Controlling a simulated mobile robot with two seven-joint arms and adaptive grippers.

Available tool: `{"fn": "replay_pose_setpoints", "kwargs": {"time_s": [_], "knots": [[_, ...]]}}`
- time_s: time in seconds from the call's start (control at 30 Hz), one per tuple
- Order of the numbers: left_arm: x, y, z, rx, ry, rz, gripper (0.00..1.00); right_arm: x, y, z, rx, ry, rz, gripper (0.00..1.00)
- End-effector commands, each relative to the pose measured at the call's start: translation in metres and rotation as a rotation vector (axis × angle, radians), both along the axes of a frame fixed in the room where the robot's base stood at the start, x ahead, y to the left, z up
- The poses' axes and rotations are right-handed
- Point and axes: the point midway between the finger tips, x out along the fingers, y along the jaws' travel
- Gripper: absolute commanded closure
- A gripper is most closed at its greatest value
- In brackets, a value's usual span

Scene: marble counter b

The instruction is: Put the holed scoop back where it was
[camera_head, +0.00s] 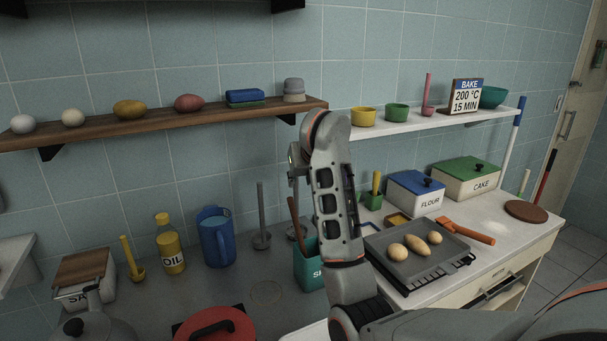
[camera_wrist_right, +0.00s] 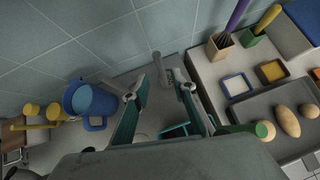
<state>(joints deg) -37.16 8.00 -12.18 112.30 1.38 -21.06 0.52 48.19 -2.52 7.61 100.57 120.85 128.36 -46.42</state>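My right gripper (camera_wrist_right: 165,90) is open, its two fingers apart with nothing visibly held. In the head view the right gripper (camera_head: 294,165) is mostly hidden by my own arm, above the teal pot (camera_head: 307,268). A grey long-handled utensil (camera_head: 262,215) stands upright on the counter by the wall. In the wrist view a grey handle (camera_wrist_right: 158,65) shows between the fingertips, beside a grey head (camera_wrist_right: 178,75) that looks perforated. This may be the holed scoop, but I cannot tell surely. My left gripper is not in view.
A blue jug (camera_head: 216,238), oil bottle (camera_head: 169,245) and yellow ladle (camera_head: 132,260) stand left of the pot. A faint ring (camera_head: 266,292) marks bare counter in front. A grey tray (camera_head: 405,273) with potatoes lies to the right. A wooden shelf (camera_head: 150,125) is above.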

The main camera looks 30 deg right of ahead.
Motion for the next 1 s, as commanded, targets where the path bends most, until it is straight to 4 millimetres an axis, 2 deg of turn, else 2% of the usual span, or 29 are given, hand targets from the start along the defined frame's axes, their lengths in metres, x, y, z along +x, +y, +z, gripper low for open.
{"fn": "replay_pose_setpoints", "kwargs": {"time_s": [0.1, 0.23, 1.0], "knots": [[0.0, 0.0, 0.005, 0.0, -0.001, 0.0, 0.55, -0.011, 0.002, 0.013, 0.0, -0.001, -0.002, 0.74], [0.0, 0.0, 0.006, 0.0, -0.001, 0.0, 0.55, -0.018, 0.004, 0.019, -0.001, -0.001, -0.002, 0.74], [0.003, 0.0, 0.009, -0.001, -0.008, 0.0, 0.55, -0.02, 0.005, 0.02, 0.001, 0.0, -0.001, 0.74]]}}
